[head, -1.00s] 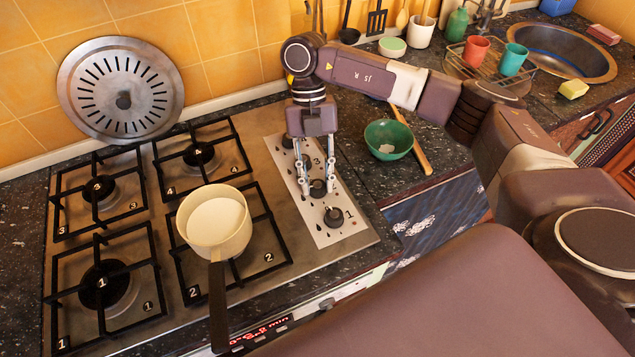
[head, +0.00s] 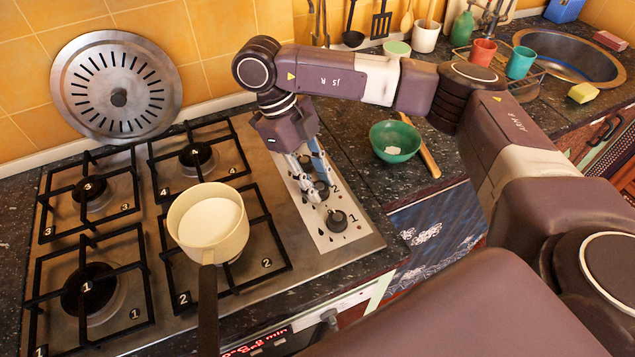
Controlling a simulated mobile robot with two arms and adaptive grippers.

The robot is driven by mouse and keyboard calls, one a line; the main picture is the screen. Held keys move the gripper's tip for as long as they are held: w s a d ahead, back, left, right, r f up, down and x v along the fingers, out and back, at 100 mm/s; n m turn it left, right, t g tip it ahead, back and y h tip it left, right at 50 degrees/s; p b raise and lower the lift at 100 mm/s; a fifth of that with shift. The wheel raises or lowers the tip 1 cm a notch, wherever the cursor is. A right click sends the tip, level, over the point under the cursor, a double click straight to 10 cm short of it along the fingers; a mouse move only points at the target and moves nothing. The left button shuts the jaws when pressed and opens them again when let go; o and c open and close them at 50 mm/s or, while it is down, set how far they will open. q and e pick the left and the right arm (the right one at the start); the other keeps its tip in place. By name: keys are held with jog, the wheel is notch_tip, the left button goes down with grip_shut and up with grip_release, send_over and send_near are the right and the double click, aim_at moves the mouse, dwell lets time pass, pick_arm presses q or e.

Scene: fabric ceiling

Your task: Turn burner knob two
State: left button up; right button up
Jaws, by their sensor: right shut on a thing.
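Burner knob two (head: 321,191) is a small dark knob on the pale control strip, beside a printed 2. My right gripper (head: 316,188) points down at it from above and is shut on it. The fingers hide part of the knob, so its exact angle cannot be told. Knob one (head: 337,219) sits nearer the front edge, beside a printed 1, with no finger on it. The gripper and wrist cover the knobs farther back. My left gripper is not in view.
A cream pot of white liquid (head: 208,222) stands on burner 2, its dark handle (head: 208,305) pointing to the front. A round slotted metal lid (head: 115,90) leans on the tiled wall. A green bowl (head: 395,141) and a wooden utensil (head: 428,158) lie right of the hob.

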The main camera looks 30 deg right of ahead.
jog(key=shift+n+t+h+b, duration=0.3)
jog(key=shift+n+t, duration=0.1)
jog(key=shift+n, duration=0.7)
jog(key=o, duration=1.2)
jog(key=shift+c, duration=0.2)
jog(key=v, duration=1.2)
jog(key=shift+s, duration=0.15)
